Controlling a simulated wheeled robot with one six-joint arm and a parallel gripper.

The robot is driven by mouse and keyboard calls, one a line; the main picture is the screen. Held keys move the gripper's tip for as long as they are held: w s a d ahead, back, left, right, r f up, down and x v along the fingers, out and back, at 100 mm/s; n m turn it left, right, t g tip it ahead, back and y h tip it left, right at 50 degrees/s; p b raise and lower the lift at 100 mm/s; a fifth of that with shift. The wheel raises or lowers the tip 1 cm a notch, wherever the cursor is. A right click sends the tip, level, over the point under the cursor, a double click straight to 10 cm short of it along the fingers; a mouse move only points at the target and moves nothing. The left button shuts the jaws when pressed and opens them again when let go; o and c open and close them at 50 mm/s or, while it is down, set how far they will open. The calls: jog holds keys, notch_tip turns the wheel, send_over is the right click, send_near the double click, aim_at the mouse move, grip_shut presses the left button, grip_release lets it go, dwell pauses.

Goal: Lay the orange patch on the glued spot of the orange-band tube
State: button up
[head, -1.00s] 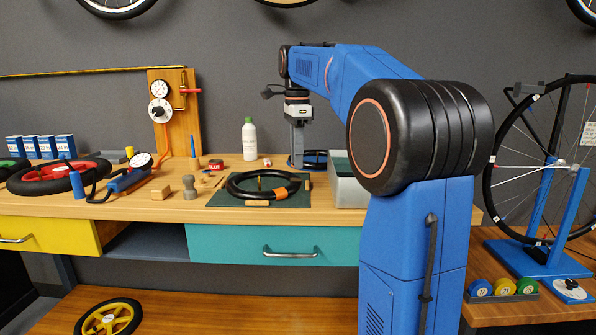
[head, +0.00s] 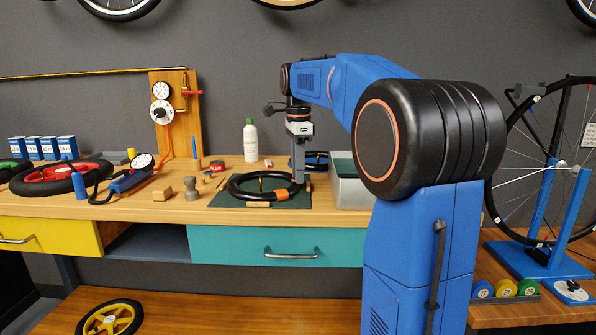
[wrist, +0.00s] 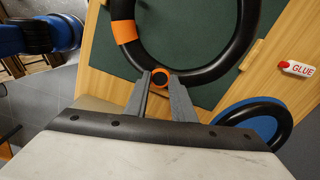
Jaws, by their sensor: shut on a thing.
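The black orange-band tube (head: 240,191) lies as a ring on the dark green mat (head: 222,203). In the wrist view the tube (wrist: 242,40) shows its orange band (wrist: 125,32) at upper left. My gripper (head: 298,181) is low over the tube's right side. In the wrist view my gripper (wrist: 160,84) is shut on the orange patch (wrist: 160,74), a small disc with an orange rim and dark centre. The patch overlaps the tube's edge in that view; I cannot tell whether they touch. The glued spot cannot be made out.
A red-and-white glue tube (wrist: 297,68) lies on the wood beside the mat. A blue-and-black wheel (wrist: 250,120) lies nearby. A grey bin (head: 349,190) stands right of the mat. A white bottle (head: 250,140) stands behind. A wooden block (head: 162,189) is at left.

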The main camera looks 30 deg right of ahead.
jog(key=shift+s+f, duration=0.1)
jog(key=shift+f, duration=0.7)
jog(key=o, duration=1)
jog(key=shift+r, duration=0.1)
notch_tip(320, 180, up, 13)
jog(key=shift+r, duration=0.15)
jog(key=s+a+f+n+t, duration=0.1)
jog(key=s+a+f+n, duration=0.4)
jog(key=s+f, duration=0.5)
jog(key=s+a+f+n+t, duration=0.2)
jog(key=s+a+f+n, duration=0.3)
jog(key=s+f+n, duration=0.4)
jog(key=s+a+f+n+t, duration=0.1)
jog(key=s+a+f+n, duration=0.5)
jog(key=s+f, duration=0.5)
notch_tip(320, 180, down, 4)
jog(key=shift+f+n+t, duration=0.1)
jog(key=shift+n+t, duration=0.2)
jog(key=shift+n, duration=0.6)
